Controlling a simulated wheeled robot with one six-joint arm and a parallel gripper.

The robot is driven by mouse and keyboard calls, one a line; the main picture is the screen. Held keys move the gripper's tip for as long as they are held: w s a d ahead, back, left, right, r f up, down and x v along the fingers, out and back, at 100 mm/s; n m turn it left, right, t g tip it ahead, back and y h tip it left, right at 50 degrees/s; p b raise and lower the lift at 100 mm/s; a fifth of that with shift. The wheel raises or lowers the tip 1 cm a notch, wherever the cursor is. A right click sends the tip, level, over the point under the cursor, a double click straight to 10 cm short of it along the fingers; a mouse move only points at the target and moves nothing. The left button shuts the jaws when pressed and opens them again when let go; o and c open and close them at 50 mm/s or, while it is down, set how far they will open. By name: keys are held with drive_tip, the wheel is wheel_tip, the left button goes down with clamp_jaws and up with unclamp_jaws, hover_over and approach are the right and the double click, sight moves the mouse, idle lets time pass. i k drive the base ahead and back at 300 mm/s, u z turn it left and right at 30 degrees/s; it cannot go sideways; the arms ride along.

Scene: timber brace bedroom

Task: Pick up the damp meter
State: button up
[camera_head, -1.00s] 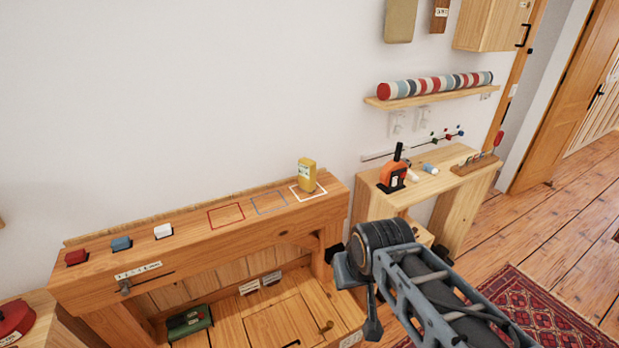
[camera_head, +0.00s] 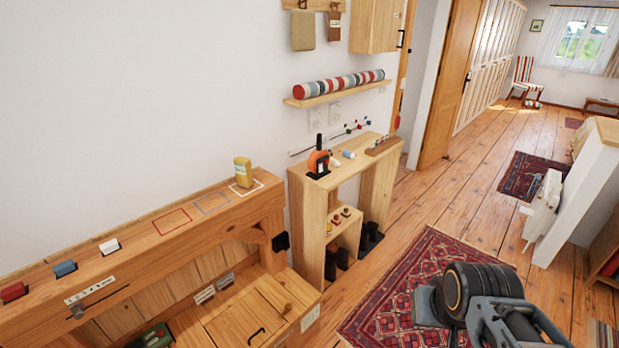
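A small upright yellow device (camera_head: 243,172), which looks like the damp meter, stands in a white outlined square at the right end of the timber ledge (camera_head: 155,250). I cannot read its label. My gripper (camera_head: 432,312) is at the lower right, in front of the red rug and well to the right of the yellow device. It is apart from the device. The wrist partly hides the gripper, so its fingers do not show clearly.
Red, blue and white blocks (camera_head: 110,245) sit along the ledge's left part, with empty red and grey outlines between. A wooden side table (camera_head: 345,178) holds an orange tool (camera_head: 318,160). A white panelled unit (camera_head: 590,180) stands at right. Open floor (camera_head: 450,205) lies between.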

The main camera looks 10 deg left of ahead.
sight(242, 168)
drive_tip(key=u, duration=1.05)
drive_tip(key=k, duration=0.1)
drive_tip(key=z, duration=1.6)
drive_tip(key=i, duration=1.35)
drive_tip(key=u, duration=1.25)
drive_tip(key=i, duration=0.85)
drive_tip(key=u, duration=1.05)
